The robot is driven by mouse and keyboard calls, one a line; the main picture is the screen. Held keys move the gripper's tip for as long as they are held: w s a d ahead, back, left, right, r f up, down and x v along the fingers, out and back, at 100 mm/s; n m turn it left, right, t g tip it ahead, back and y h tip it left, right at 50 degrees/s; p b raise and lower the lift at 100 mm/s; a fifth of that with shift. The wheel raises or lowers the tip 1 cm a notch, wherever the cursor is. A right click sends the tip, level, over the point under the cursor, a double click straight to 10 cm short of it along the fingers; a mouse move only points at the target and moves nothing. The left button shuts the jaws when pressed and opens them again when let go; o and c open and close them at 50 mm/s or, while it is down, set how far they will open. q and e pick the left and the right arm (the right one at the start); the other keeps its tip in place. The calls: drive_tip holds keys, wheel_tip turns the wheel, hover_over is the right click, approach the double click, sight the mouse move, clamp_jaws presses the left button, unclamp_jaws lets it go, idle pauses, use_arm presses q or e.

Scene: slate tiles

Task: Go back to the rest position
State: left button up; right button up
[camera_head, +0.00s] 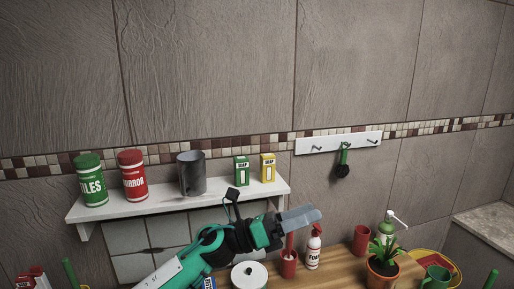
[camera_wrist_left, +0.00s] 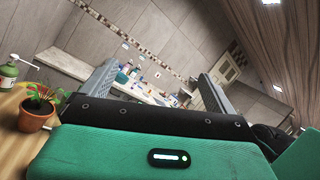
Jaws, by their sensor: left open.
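My left gripper (camera_head: 302,216) is in the lower middle of the head view, on my green and black arm that comes in from the bottom left. Its grey fingers point to the right, above the wooden counter (camera_head: 345,272) and in front of the tiled wall. In the left wrist view the two fingers of the left gripper (camera_wrist_left: 157,72) stand wide apart with nothing between them. My right gripper is in neither view.
A white shelf (camera_head: 150,210) behind my arm bears a green can (camera_head: 90,180), red can (camera_head: 132,175), grey mug (camera_head: 191,175) and two soap boxes. A hook rail (camera_head: 320,144) holds a brush (camera_head: 343,163). Below stand a foam bottle (camera_head: 313,248) and potted plant (camera_head: 383,266).

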use_arm(q)
drive_tip(key=w+a+f+n+t+y, duration=0.2)
drive_tip(key=a+f+n+t+y, duration=0.55)
drive_tip(key=n, duration=0.65)
drive_tip(key=w+a+f+n+t+y, duration=0.1)
drive_tip(key=a+f+n+t+y, duration=0.35)
drive_tip(key=n+t, duration=0.7)
drive_tip(key=s+a+f+n+g+y, duration=0.6)
drive_tip(key=a+f+n+y, duration=0.2)
drive_tip(key=a+f+n, duration=0.4)
drive_tip(key=s+a+f+n+g+y, duration=0.1)
drive_tip(key=s+a+f+n+g, duration=0.3)
drive_tip(key=s, duration=0.5)
drive_tip(key=s+a+f+n+g, duration=0.1)
drive_tip(key=s+a+f+g, duration=0.1)
drive_tip(key=s+f+g, duration=0.5)
drive_tip(key=s+a+f+n+g+y, duration=0.1)
drive_tip(key=s+a+f+n, duration=0.3)
drive_tip(key=s, duration=0.7)
wheel_tip(320, 180, down, 32)
drive_tip(key=d+m, duration=0.2)
drive_tip(key=s+a+f+g, duration=0.1)
drive_tip(key=s+f, duration=0.8)
drive_tip(key=s+a+f+g, duration=0.1)
drive_tip(key=s+a+f, duration=0.1)
drive_tip(key=s+f, duration=0.7)
drive_tip(key=shift+s+a+f, duration=0.3)
drive_tip(key=shift+s+f, duration=0.1)
drive_tip(key=shift+f, duration=0.1)
